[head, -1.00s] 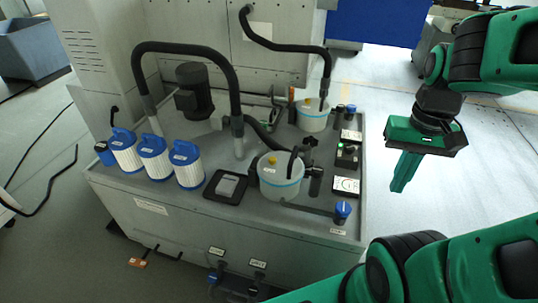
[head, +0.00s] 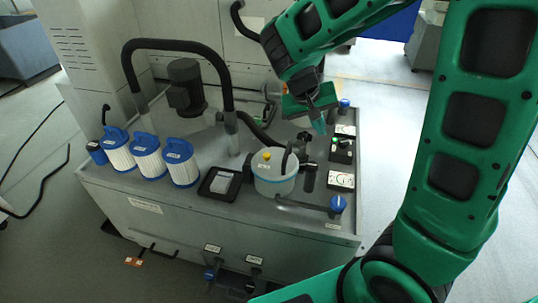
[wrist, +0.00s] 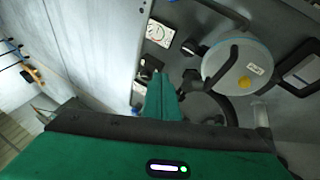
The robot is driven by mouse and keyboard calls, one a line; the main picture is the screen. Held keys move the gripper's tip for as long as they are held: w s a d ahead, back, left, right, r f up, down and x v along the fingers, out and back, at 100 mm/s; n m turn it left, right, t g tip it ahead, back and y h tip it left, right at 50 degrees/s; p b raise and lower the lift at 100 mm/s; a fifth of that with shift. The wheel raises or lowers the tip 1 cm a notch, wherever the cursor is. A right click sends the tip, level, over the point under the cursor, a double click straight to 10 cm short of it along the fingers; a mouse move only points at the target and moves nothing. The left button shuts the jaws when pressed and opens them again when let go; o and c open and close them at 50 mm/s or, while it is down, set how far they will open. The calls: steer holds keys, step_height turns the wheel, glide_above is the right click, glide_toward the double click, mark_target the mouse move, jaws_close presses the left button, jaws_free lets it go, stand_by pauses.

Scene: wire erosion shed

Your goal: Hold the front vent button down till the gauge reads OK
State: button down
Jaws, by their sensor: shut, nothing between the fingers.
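The front white canister (head: 275,178) stands on the grey bench top, with a yellow button (head: 266,155) on its lid. The canister (wrist: 228,58) and its yellow button (wrist: 243,82) also show in the wrist view. A white dial gauge (head: 341,180) lies to the canister's right, and the wrist view shows it too (wrist: 159,33); its reading is too small to tell. My gripper (head: 319,125) is shut and empty, fingers pointing down, above the bench behind and right of the front canister, apart from the button.
A black hose (head: 180,44) arches left of the canister. Several blue-topped filters (head: 147,155) and a black tray (head: 220,184) stand at left. A blue-knobbed valve (head: 338,205) is at the front right, and a switch box (head: 341,150) is behind the gauge.

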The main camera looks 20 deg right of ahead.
mark_target(265, 157)
steer(key=w+a+f+n+t+h, duration=0.1)
steer(key=w+a+f+n+t, duration=0.1)
steer(key=w+a, duration=0.7)
steer(key=a+t, duration=0.1)
steer(key=a, duration=0.3)
steer(key=shift+w+a+f+n+t+h, duration=0.2)
steer(key=shift+w+f+n+t+h, duration=0.1)
steer(key=shift+f+h, duration=0.1)
steer(key=shift+f, duration=4.45)
steer(key=shift+f, duration=0.85)
stand_by(1.0)
